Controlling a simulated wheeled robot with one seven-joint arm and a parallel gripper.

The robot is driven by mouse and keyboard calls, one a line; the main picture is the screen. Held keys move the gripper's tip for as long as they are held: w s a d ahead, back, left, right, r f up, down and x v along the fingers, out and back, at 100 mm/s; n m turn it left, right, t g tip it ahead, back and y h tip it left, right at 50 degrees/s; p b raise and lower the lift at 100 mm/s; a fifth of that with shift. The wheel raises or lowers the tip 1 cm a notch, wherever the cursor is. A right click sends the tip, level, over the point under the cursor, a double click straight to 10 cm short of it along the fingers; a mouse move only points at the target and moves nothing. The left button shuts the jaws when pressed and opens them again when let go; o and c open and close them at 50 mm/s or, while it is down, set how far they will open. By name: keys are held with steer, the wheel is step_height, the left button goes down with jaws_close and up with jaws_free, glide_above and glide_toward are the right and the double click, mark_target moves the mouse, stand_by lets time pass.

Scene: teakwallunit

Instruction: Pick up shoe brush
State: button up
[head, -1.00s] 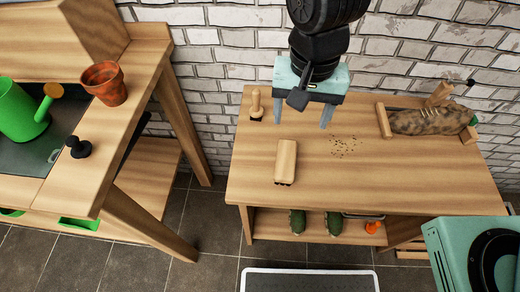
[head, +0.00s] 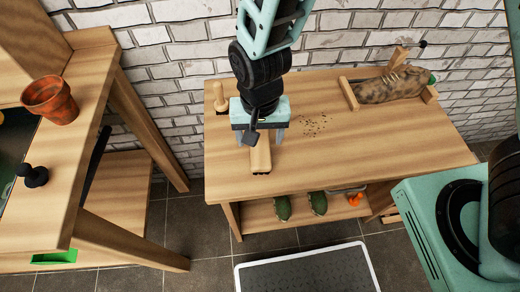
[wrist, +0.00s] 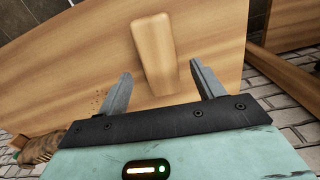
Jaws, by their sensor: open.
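The shoe brush (head: 261,158) is a pale wooden block with a little dark edge at its near end. It lies on the wooden table (head: 340,150), left of the middle. My gripper (head: 260,142) is open above the brush, with one finger to each side of it in the head view. The gripper hides the brush's far end there. In the wrist view the brush (wrist: 153,45) shows whole, its lower end between the open fingers (wrist: 160,75). I cannot tell the exact height gap. The fingers hold nothing.
A small wooden-handled tool (head: 220,98) stands just left of my gripper. Dark crumbs (head: 313,125) lie to the right. A mottled brown bundle (head: 390,86) sits between wooden posts at the back right. A second wooden bench with a clay pot (head: 50,99) stands left.

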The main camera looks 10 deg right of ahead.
mark_target(260, 147)
step_height(260, 147, down, 5)
steer(key=c, duration=1.1)
steer(key=shift+r, duration=0.1)
step_height(260, 147, up, 10)
steer(key=shift+f+p, duration=0.1)
steer(key=shift+p, duration=0.4)
